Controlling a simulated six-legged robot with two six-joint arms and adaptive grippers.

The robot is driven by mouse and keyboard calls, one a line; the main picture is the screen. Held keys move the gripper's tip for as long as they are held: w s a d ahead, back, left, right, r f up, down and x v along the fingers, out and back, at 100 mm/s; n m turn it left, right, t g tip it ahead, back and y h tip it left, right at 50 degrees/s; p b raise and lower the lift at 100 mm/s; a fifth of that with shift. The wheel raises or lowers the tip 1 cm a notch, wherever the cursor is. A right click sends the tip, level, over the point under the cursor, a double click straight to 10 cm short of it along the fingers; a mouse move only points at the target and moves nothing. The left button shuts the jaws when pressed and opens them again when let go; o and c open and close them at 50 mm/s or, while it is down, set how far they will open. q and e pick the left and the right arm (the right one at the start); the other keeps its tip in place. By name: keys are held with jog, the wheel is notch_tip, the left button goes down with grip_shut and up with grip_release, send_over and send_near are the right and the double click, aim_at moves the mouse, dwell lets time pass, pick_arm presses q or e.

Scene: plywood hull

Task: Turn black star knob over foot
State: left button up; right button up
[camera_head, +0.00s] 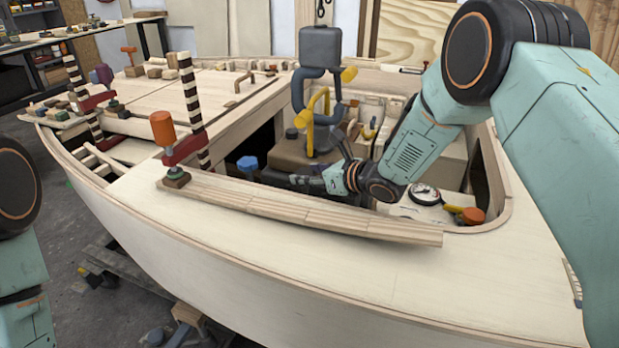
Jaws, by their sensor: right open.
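I cannot pick out the black star knob with certainty. A blue knob (247,163) stands at the well's left edge, left of my right gripper. My right gripper (312,170) reaches in from the right, low over the near edge of the well. Its dark fingers are spread and appear empty. They partly hide what lies behind them. Only part of my left arm shows at the left edge; its gripper is out of the picture.
A clamp with a striped bar and orange handle (162,128) stands on the deck at the strip's (300,210) left end. A second striped clamp (80,95) stands farther left. A gauge (425,194) and orange knob (473,216) lie right of the gripper.

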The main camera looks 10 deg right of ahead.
jog(key=shift+w, duration=0.1)
jog(key=shift+c, duration=0.3)
grip_shut()
